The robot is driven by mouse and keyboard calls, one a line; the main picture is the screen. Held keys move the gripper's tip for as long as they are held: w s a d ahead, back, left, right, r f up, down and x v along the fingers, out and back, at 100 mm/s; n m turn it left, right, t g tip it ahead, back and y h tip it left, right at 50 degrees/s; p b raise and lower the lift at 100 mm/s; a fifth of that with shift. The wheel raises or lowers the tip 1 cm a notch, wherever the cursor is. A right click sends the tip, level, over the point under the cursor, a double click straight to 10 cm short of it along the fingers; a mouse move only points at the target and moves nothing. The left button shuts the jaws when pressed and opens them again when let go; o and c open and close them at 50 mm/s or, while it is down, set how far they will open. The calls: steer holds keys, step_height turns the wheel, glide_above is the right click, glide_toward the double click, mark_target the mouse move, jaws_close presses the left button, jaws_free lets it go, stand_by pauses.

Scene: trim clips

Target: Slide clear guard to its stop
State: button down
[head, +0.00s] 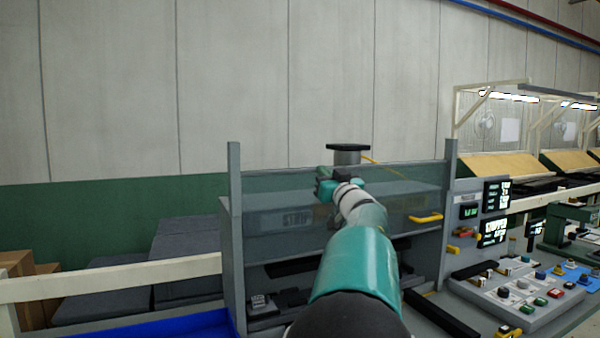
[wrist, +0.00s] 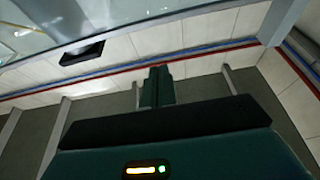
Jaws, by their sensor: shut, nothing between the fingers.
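The clear guard (head: 285,198) is a see-through panel between two grey upright posts in the head view. A yellow handle (head: 426,217) sits low on its right side. My gripper (head: 325,184) is at the guard's upper middle, in front of it or by its top edge; I cannot tell whether they touch. In the wrist view my gripper (wrist: 157,86) has its fingers together with nothing between them. A see-through surface crosses the upper left of that view, and I cannot tell whether it is the guard. My arm hides part of the guard and the machine behind.
A black-topped cylinder (head: 347,152) stands behind the guard. A button panel (head: 522,292) and dark displays (head: 495,194) are to the right. A blue tray (head: 180,326) and a cream rail (head: 120,278) are at the lower left. Open space lies above the guard.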

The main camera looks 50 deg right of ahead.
step_height(320, 180, up, 3)
glide_above(308, 236)
steer(key=s, duration=0.2)
steer(key=shift+w+a+f, duration=0.1)
steer(key=shift+a+f, duration=0.1)
steer(key=shift+f, duration=0.75)
steer(key=shift+w+a+f, duration=0.1)
steer(key=shift+a+f, duration=0.1)
steer(key=shift+f, duration=0.75)
steer(key=shift+s+f, duration=0.1)
step_height(308, 236, down, 21)
steer(key=shift+r, duration=0.1)
steer(key=shift+f, duration=0.2)
steer(key=shift+r, duration=0.15)
